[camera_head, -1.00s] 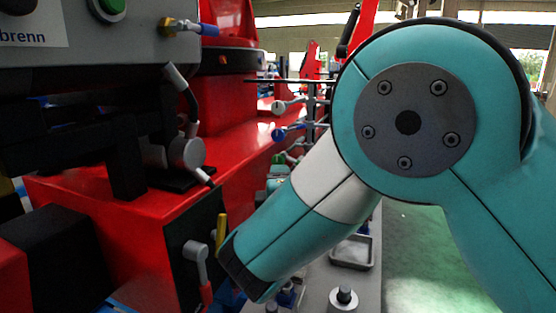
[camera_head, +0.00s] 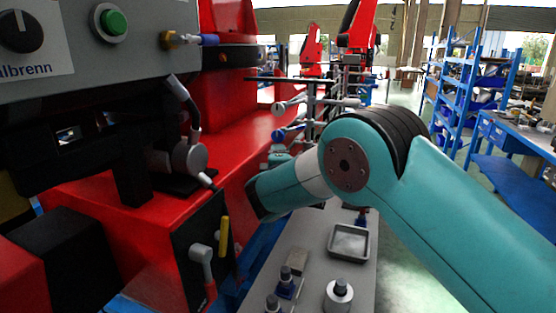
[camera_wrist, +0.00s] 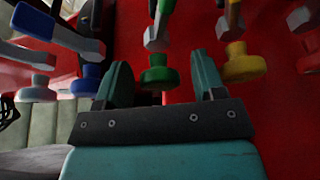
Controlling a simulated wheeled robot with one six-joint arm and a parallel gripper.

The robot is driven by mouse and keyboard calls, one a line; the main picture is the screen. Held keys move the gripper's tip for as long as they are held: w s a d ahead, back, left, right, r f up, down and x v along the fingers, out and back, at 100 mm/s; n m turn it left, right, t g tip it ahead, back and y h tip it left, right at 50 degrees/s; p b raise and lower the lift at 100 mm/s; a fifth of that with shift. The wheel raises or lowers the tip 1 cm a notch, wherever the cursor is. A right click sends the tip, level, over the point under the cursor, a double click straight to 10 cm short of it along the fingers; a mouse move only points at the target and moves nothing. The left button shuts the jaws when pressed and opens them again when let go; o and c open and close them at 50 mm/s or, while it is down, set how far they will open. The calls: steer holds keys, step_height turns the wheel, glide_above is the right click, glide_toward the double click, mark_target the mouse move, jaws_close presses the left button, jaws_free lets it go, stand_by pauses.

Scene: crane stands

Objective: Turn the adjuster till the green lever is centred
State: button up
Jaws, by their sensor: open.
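In the wrist view, my gripper (camera_wrist: 161,74) is open, with its two teal fingers spread. A round green knob (camera_wrist: 158,76) shows in the gap between the fingertips, apparently beyond them and not gripped. Above it hangs a lever with a grey block end (camera_wrist: 157,37) and a dark, partly green handle. The lever's top is cut off, so I cannot tell whether it is centred. A blue knob (camera_wrist: 86,82) is left of the gripper and a yellow knob (camera_wrist: 243,64) is right of it. In the head view my gripper is not visible beyond my arm.
Other levers hang close by, including a blue one (camera_wrist: 33,22) and a yellow one (camera_wrist: 235,17). A red machine body (camera_head: 90,200) stands left in the head view. A grey bench (camera_head: 315,265) carries a tray (camera_head: 349,241) and small fittings. Blue shelving (camera_head: 455,85) is far right.

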steer(key=c, duration=0.9)
